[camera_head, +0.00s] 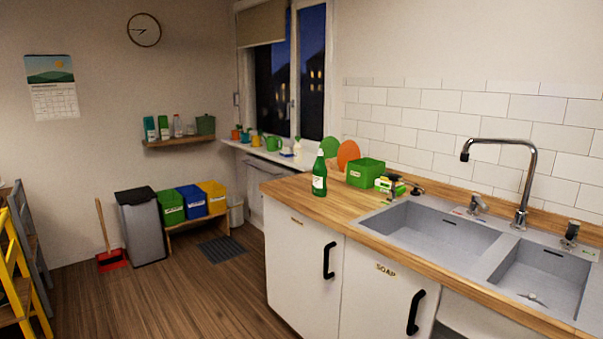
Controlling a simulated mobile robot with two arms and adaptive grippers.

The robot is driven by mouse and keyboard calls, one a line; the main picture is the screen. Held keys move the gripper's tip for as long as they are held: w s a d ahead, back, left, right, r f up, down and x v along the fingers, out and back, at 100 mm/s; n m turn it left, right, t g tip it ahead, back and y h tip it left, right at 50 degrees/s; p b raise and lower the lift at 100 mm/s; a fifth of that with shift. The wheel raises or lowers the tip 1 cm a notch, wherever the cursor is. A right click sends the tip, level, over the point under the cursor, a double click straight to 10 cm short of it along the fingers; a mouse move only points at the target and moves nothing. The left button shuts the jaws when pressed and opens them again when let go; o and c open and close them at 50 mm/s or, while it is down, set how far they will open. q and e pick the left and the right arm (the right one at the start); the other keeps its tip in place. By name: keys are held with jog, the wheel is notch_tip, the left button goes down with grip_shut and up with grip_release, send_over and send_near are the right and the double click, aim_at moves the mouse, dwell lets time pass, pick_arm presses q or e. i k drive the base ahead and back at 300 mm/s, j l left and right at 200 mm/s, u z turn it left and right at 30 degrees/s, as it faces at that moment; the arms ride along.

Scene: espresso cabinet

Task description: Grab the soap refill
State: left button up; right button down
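No object in view is clearly marked as the soap refill. A cabinet door labelled SOAP (382,292) is shut below the sink, with a black handle (415,312) on its right side; its inside is hidden. A green bottle (319,178) with a pale label stands upright on the wooden counter, left of the sink. Several bottles (164,127) stand on a wall shelf at the back left; what they hold is too small to tell. Neither of my grippers is in view.
A second shut door (300,262) with a black handle stands left of the SOAP door. Bins (140,225), a red dustpan (111,260) and a yellow ladder (15,265) stand left. The middle floor is clear.

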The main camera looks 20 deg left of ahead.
aim_at(319, 172)
jog(key=i+j, duration=0.25)
jog(key=i+j+z, duration=0.1)
jog(key=i+j, duration=0.15)
jog(key=j, duration=0.2)
jog(key=i+j, duration=0.2)
jog(key=j, duration=0.2)
jog(key=i+j+z, duration=0.1)
jog(key=i+j, duration=0.15)
jog(key=j, duration=0.1)
